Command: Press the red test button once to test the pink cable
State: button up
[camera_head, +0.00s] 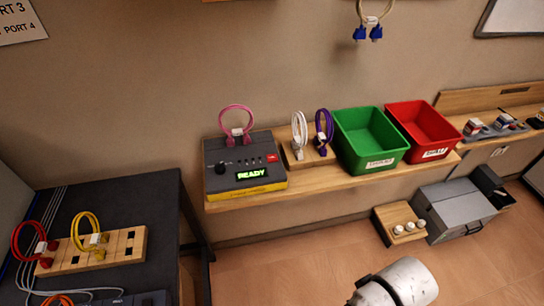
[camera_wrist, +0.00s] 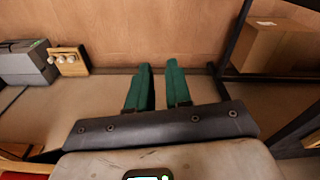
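The cable tester (camera_head: 245,166) is a dark grey box with a yellow front edge on the wooden wall shelf. Its green display (camera_head: 251,175) reads "READY". The pink cable (camera_head: 236,120) stands as a loop on the tester, its plugs at the top of the box. The red test button (camera_head: 272,158) is on the right part of the tester's top face. My gripper shows in the wrist view (camera_wrist: 159,90) with two green fingers held apart, nothing between them. It points toward the floor and wall, away from the tester. In the head view only part of my arm shows at the bottom.
White (camera_head: 299,135) and purple (camera_head: 324,132) cables stand on a wooden block right of the tester. Green (camera_head: 372,128) and red (camera_head: 422,128) bins follow along the shelf. A dark table (camera_head: 120,200) with red and yellow cables is at left. A grey toolbox (camera_head: 452,208) sits on the floor.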

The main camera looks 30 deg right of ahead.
grip_shut()
dwell(1.1)
